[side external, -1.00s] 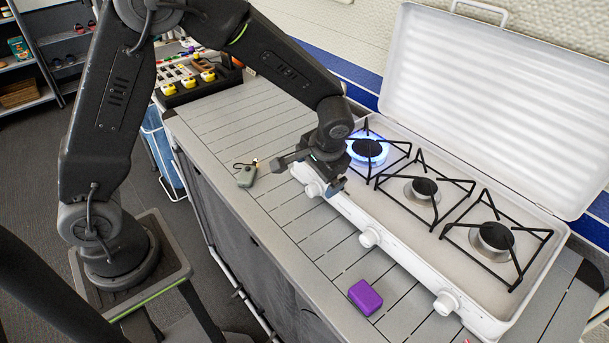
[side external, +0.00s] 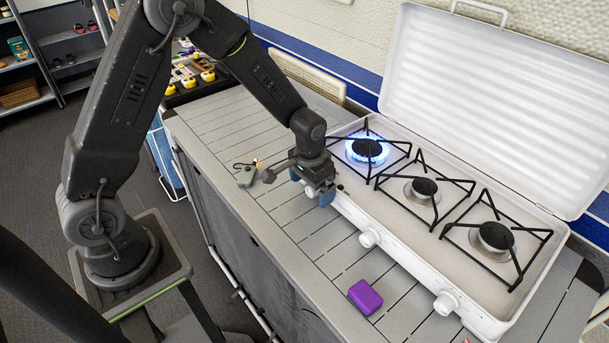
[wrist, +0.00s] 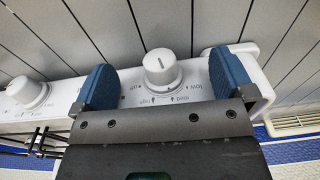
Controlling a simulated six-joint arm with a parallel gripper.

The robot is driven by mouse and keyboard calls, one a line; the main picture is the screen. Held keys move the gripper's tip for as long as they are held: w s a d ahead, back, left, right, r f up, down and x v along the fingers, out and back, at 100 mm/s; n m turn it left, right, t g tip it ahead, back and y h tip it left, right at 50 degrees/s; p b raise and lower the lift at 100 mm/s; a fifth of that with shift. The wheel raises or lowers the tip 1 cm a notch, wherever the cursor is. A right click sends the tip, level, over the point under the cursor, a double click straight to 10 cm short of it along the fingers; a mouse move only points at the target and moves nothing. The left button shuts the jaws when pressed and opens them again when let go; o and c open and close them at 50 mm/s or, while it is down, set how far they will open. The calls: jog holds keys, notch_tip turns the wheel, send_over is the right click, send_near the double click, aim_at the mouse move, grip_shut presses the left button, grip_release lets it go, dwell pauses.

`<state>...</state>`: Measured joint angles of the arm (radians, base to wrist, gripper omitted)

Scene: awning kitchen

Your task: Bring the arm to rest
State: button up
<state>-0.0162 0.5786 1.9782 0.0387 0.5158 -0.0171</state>
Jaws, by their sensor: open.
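My gripper (side external: 322,194) is at the front of the white camping stove (side external: 400,262), by the knob at its left end. In the wrist view my gripper (wrist: 165,85) has its two blue fingers wide apart, with the white knob (wrist: 162,68) between them and a gap on each side. The gripper is open and holds nothing. The left burner (side external: 367,150) shows a blue flame. The middle burner (side external: 424,187) and right burner (side external: 494,236) show no flame.
A purple box (side external: 365,297) lies on the slatted counter (side external: 330,250) in front of the stove. A small grey-green object (side external: 245,177) lies left of my gripper. The stove's lid (side external: 495,95) stands open behind it. Yellow-topped items (side external: 190,82) stand at the far counter end.

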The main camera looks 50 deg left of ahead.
jog(key=shift+a+h, duration=0.2)
jog(key=shift+h, duration=0.65)
jog(key=shift+a+h, duration=0.2)
jog(key=shift+h, duration=0.65)
jog(key=shift+d+y, duration=0.35)
jog(key=shift+y, duration=0.95)
jog(key=shift+d+y, duration=0.2)
jog(key=shift+y, duration=0.85)
jog(key=shift+d+y, duration=0.15)
jog(key=shift+y, duration=0.9)
jog(key=c, duration=1.4)
jog(key=shift+o, duration=0.2)
